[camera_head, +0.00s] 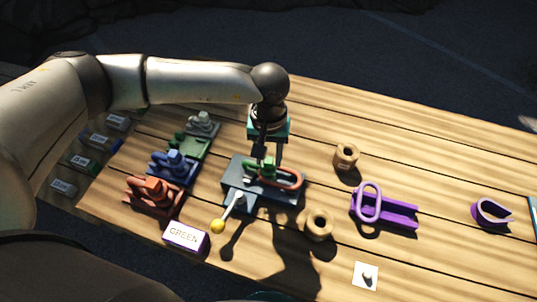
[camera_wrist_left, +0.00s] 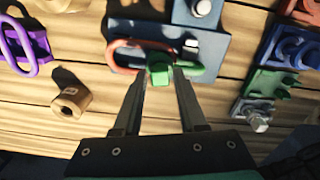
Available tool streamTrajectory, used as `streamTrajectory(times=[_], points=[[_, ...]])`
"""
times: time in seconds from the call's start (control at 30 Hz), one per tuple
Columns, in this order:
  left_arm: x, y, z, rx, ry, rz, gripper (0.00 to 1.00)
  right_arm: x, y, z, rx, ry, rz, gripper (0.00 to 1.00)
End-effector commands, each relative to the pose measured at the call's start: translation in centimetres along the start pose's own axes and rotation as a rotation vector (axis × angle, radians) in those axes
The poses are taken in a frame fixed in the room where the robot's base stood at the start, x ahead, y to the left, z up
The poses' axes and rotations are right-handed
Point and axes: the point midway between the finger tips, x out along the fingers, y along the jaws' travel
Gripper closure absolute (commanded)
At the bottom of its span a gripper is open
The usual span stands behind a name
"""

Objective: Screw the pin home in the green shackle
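The shackle (camera_head: 288,180) lies on a dark grey fixture block (camera_head: 233,172), with an orange-red bow and green parts at its other end. The green pin head (camera_wrist_left: 160,69) stands up in the middle of the shackle, and the orange bow shows to its left in the wrist view. My left gripper (camera_head: 267,160) points down over it. Its two fingers stand apart on either side of the pin head, and I cannot see clear contact. The pin's thread and its seating are hidden. My right gripper is not in view.
A lever with a yellow knob (camera_head: 217,226) sticks out in front of the block. A purple GREEN sign (camera_head: 185,236), tan rings (camera_head: 319,224) and a purple holder (camera_head: 398,211) stand around it. Orange, blue, green and grey fixtures (camera_head: 173,167) line the left.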

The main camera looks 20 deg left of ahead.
Motion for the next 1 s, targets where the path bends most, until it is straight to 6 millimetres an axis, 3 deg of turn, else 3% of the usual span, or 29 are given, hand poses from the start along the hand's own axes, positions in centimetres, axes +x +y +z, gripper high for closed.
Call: streamTrajectory(times=[0.1,0.57,1.0], points=[[0.0,0.0,0.0,-0.001,0.0,0.0,0.47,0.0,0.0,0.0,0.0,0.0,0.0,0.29],[-0.2,0.0,0.1,-0.001,-0.001,-0.001,0.47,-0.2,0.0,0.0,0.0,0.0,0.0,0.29],[-3.6,0.0,0.0,-0.001,0.0,0.0,0.47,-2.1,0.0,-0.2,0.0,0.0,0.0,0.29]])
